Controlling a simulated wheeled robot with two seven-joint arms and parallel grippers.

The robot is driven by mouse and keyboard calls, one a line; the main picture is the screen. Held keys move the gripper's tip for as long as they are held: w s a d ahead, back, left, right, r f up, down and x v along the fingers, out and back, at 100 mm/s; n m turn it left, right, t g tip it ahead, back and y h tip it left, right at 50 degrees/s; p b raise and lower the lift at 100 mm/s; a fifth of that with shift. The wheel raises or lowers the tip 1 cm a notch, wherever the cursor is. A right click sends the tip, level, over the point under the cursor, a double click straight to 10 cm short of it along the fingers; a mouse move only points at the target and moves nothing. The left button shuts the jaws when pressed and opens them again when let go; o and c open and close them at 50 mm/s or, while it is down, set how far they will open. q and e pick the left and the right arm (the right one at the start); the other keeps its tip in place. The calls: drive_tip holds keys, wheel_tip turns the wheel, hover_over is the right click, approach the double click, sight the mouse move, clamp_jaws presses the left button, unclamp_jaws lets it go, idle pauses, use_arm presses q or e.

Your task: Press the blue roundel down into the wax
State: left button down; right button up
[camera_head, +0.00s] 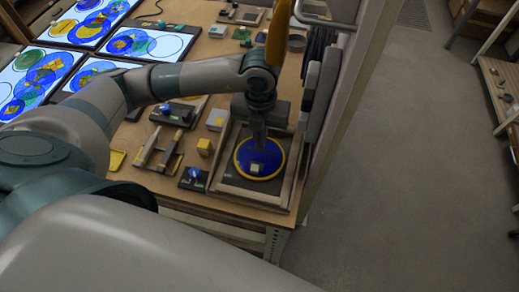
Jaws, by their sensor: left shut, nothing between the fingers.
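The blue roundel (248,152) lies flat, ringed by a yellow rim (239,172), on a dark plate inside a wooden frame (250,197) near the table's front right corner. A small pale block (257,169) shows at its middle. My left gripper (260,143) points down over the far part of the roundel, shut and empty. I cannot tell whether its tips touch the roundel. The gripper hides part of the roundel's far side. No separate wax surface can be told apart from the rim and plate. My right gripper is not in view.
Left of the frame are a yellow block (204,147), a small dark box with a blue knob (194,177) and a stand with two bars (160,150). Lit panels with coloured circles (150,43) lie at the back left. A grey upright (345,110) stands close on the right.

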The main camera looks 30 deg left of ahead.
sight(260, 153)
use_arm(q)
wheel_tip(260, 153, up, 4)
drive_tip(key=shift+f+p, duration=0.1)
drive_tip(key=shift+p, duration=0.9)
